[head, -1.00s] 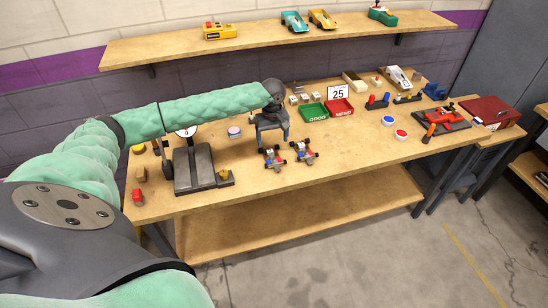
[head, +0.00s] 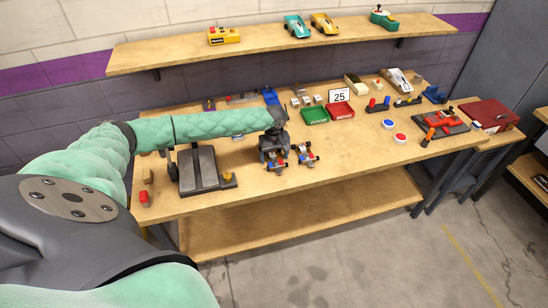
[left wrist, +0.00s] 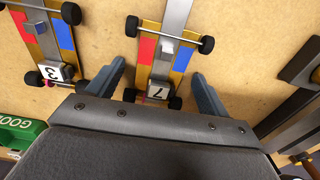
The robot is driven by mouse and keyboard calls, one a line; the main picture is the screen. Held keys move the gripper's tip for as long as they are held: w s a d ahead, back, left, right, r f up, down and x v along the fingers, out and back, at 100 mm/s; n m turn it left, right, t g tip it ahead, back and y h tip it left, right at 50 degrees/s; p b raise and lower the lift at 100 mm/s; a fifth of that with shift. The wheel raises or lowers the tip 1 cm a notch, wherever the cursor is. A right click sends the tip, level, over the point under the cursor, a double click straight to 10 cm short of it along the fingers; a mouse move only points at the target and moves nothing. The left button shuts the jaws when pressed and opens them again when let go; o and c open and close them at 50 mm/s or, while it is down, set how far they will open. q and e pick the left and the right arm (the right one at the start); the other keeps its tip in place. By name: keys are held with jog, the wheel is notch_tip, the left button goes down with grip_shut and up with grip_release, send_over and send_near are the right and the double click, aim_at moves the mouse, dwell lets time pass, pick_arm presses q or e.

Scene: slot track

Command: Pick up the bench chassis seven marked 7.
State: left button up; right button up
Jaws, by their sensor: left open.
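The chassis marked 7 (left wrist: 150,72) lies on the bench between my left gripper's two fingers in the left wrist view, with a gap on each side. It has a grey bar, red and blue patches, black wheels and a white 7 tag. In the head view it is the left of two chassis (head: 276,167), partly hidden by my gripper. My left gripper (head: 274,153) is open and low over its rear end; it also shows in the left wrist view (left wrist: 160,85). The chassis marked 3 (left wrist: 50,35) lies beside it, right of it in the head view (head: 307,155). My right gripper is not in view.
A black scale-like stand (head: 199,168) is left of the chassis. The green GOOD tray (head: 314,115) and a red tray (head: 340,110) lie behind to the right. Bare bench (head: 350,150) is free to the right of the chassis.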

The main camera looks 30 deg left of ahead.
pick_arm(q)
jog(key=shift+f, duration=0.1)
jog(key=c, duration=1.1)
